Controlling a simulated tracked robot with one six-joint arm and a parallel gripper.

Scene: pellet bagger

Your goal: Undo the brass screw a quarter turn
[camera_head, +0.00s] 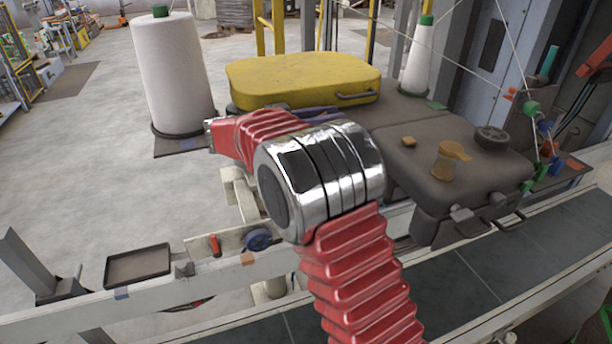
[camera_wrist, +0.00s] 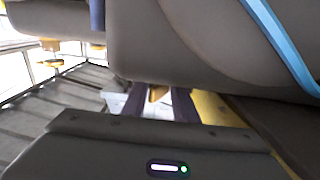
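In the wrist view two dark purple fingers of my gripper (camera_wrist: 160,103) stand apart. A small brass piece (camera_wrist: 157,93), which looks like the brass screw, shows between them under the edge of a dark grey housing. I cannot tell whether the fingers reach around it or are only in line with it. A thin light strip shows beside it, so I see no firm hold. In the head view only a bit of purple finger (camera_head: 316,113) shows behind my chrome joint, in front of the yellow case (camera_head: 300,78). The screw cannot be made out there.
A dark grey housing (camera_head: 440,195) with a brass-coloured knob (camera_head: 448,162) and a black knob (camera_head: 492,138) stands at the right. A large white spool (camera_head: 172,75) stands at the left. A small tray (camera_head: 137,265) sits on the front rail. A conveyor runs along the bottom right.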

